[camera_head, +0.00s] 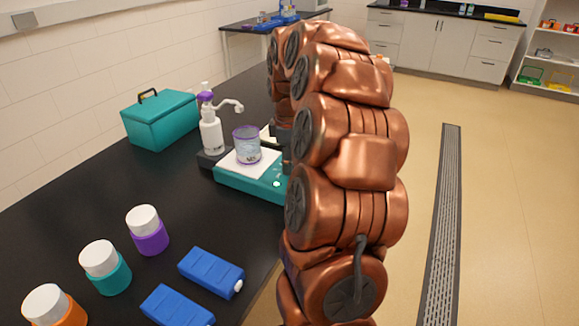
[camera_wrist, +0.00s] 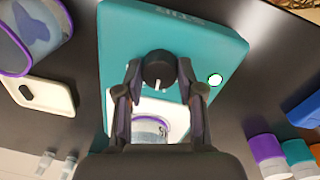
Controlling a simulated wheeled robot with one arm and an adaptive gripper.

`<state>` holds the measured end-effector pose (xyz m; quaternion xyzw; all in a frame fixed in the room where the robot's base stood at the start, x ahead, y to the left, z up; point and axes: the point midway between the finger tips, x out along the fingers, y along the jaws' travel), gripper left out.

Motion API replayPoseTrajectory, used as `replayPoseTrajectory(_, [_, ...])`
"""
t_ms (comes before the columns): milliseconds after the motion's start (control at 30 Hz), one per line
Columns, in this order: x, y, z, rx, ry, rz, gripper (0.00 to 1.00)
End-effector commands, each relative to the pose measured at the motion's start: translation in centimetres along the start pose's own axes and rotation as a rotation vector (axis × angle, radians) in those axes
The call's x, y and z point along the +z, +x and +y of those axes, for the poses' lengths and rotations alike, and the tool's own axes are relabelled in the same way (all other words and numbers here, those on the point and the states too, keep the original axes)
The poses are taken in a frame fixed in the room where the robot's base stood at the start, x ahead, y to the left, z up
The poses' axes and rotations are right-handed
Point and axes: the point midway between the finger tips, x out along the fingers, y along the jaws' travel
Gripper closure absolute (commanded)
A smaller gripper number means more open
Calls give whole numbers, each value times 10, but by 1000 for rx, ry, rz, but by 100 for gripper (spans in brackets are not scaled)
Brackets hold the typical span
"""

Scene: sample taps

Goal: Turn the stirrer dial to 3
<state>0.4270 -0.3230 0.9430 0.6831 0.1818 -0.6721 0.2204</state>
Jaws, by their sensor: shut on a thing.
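The stirrer (camera_head: 235,180) is a teal box with a white top plate on the black bench. It also shows in the wrist view (camera_wrist: 215,45). Its dial (camera_wrist: 158,70) is a dark round knob with a white mark, which points toward the picture bottom. My gripper (camera_wrist: 159,69) is shut on the dial, one finger on each side. A purple-rimmed beaker (camera_head: 247,147) with clear liquid stands on the white plate. In the head view my copper arm hides the dial and gripper. I cannot read any dial numbers.
A wash bottle (camera_head: 211,132) and a teal case (camera_head: 160,119) stand behind and left of the stirrer. White-lidded jars, including a purple one (camera_head: 148,232), and blue blocks (camera_head: 211,271) lie nearer. The bench between them is clear.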

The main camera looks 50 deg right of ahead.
Motion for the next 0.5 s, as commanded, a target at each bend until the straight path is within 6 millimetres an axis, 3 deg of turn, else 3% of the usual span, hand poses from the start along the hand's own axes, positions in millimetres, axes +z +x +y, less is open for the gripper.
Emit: replayPoseTrajectory(500, [0, 2, 2, 5, 491, -27, 97])
